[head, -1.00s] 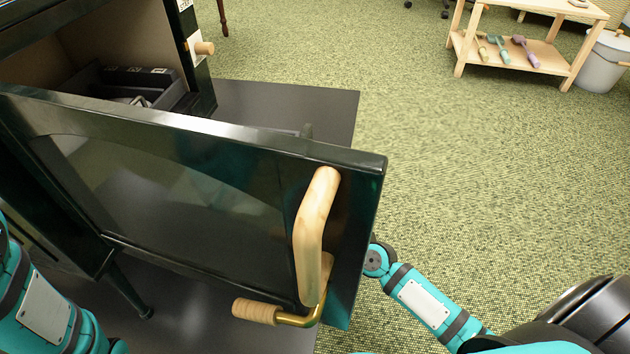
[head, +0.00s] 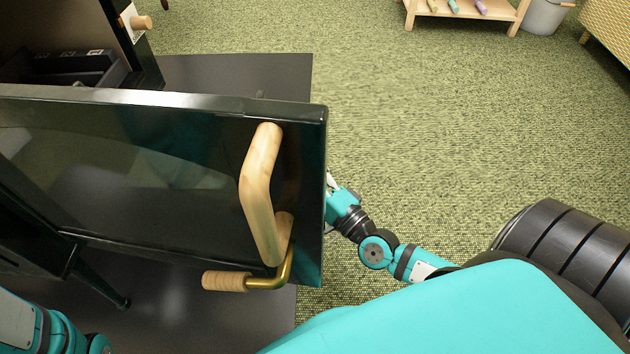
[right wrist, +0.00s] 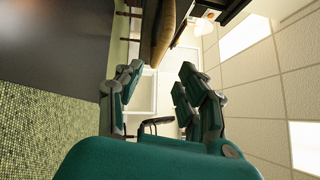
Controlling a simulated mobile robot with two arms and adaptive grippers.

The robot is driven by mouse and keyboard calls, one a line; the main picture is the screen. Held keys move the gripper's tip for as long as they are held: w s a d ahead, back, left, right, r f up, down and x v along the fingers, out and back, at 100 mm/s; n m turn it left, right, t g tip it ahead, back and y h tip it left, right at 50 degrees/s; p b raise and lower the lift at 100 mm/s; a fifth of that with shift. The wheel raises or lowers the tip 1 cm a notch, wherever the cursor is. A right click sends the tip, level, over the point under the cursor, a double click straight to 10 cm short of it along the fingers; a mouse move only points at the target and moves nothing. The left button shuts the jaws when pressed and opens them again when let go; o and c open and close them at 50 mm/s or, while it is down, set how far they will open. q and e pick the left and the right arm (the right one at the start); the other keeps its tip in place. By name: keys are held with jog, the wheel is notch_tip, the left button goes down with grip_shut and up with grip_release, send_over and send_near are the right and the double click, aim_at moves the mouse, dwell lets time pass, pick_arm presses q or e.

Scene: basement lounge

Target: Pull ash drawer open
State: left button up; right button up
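The dark stove's door (head: 120,170) stands open across the head view. It has a curved wooden handle (head: 260,185) and a wooden grip (head: 226,281) on a brass rod. Behind it a dark tray-like part (head: 75,66) shows inside the stove. I cannot make out the ash drawer for certain; the door hides much of the stove's front. My right arm reaches behind the door's right edge, where its gripper is mostly hidden. In the right wrist view my right gripper (right wrist: 158,98) is open, with nothing between its fingers. My left gripper is out of view; only its arm shows at lower left.
A dark floor plate (head: 285,80) lies under the stove. A wooden knob (head: 141,22) is on the stove's side. A low wooden shelf (head: 465,12) and a grey bin (head: 543,15) stand at the back. The green carpet (head: 430,120) between is clear.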

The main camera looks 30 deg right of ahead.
jog(key=shift+v, duration=1.75)
